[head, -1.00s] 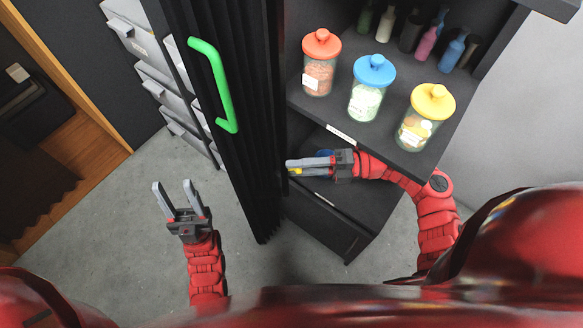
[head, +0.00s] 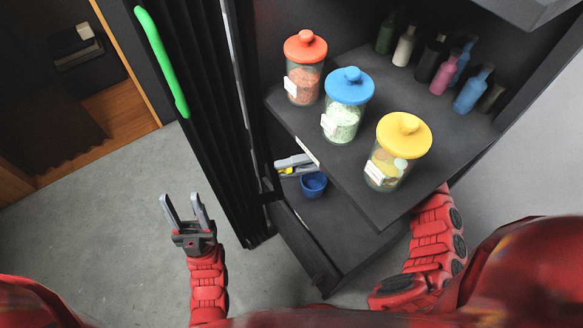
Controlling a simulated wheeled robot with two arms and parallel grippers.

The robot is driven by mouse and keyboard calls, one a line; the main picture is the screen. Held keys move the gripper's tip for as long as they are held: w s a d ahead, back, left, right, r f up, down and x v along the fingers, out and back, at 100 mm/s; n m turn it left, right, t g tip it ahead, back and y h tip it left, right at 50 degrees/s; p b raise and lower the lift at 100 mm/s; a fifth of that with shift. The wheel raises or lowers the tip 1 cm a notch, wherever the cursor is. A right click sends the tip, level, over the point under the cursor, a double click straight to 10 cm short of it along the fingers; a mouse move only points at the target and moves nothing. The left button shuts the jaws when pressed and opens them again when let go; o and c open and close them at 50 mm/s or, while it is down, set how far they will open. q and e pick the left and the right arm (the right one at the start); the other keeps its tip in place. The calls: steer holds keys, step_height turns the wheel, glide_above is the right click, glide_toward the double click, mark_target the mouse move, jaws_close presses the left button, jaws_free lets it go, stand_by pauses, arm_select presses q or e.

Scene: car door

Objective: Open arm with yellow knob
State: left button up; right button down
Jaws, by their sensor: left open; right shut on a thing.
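A small yellow piece (head: 285,171), which looks like the knob, shows below the shelf, beside the dark door. My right gripper (head: 280,166) is closed around it. Only the grey fingers show, and the shelf hides the rest of that gripper and the forearm. The arm that carries the knob cannot be made out. My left gripper (head: 183,202) is open and empty above the grey floor, left of the door's lower part and apart from it.
The tall black ribbed door (head: 195,110) has a green handle (head: 162,62). Red-lidded (head: 305,48), blue-lidded (head: 349,87) and yellow-lidded (head: 403,135) jars stand on the shelf (head: 375,205), with several bottles behind. A blue cup (head: 313,184) sits below. Floor at left is clear.

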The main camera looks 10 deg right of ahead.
steer(key=c, duration=0.6)
jaws_free()
steer(key=d+b, duration=0.1)
steer(key=d, duration=0.1)
steer(key=d+b, duration=0.1)
steer(key=d, duration=0.2)
steer(key=w+d+b, duration=0.1)
steer(key=d, duration=0.1)
steer(key=shift+w+d+b, duration=0.1)
steer(key=shift+d+b, duration=0.1)
steer(key=shift+b, duration=0.2)
